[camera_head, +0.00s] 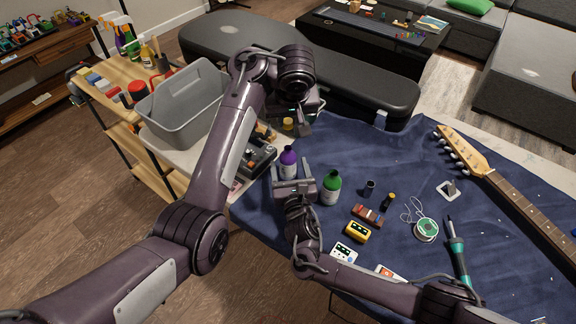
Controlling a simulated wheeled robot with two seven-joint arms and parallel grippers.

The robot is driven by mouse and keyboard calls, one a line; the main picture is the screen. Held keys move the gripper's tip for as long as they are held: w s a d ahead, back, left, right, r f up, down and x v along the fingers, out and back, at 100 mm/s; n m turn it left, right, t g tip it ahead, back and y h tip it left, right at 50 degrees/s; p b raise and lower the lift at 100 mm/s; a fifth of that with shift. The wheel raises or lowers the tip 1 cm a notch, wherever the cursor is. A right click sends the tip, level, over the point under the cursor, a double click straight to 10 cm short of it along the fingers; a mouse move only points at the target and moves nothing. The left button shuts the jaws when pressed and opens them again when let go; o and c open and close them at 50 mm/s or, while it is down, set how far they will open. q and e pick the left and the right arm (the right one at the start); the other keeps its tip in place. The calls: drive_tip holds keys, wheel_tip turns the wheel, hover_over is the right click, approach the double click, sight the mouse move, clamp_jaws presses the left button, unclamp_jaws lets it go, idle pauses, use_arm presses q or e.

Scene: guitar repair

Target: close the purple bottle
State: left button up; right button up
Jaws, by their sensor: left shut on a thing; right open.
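The purple bottle (288,163) stands upright on the blue cloth, left of the green bottle (330,189). Its top is small in view and I see no separate cap on it. My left gripper (291,123) is above and behind the bottle, shut on a small yellow thing (287,124), which looks like a cap. Its fingertips are partly hidden by the wrist. My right gripper (291,184) is open at the near side of the purple bottle and hides its lower part. I cannot tell whether its fingers touch the bottle.
A dark box device (257,158) lies left of the bottle, near a grey caddy (185,105). A black guitar case (350,82) lies behind. A dark small pot (369,187), a solder spool (426,229) and a guitar neck (508,190) are on the right.

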drive_tip(key=shift+w, duration=0.1)
drive_tip(key=shift+c, duration=0.5)
drive_tip(key=c, duration=1.4)
use_arm(q)
hover_over(288, 148)
drive_tip(key=shift+f, duration=2.5)
use_arm(e)
clamp_jaws()
use_arm(q)
drive_tip(key=shift+f, duration=0.85)
drive_tip(key=shift+f, duration=0.6)
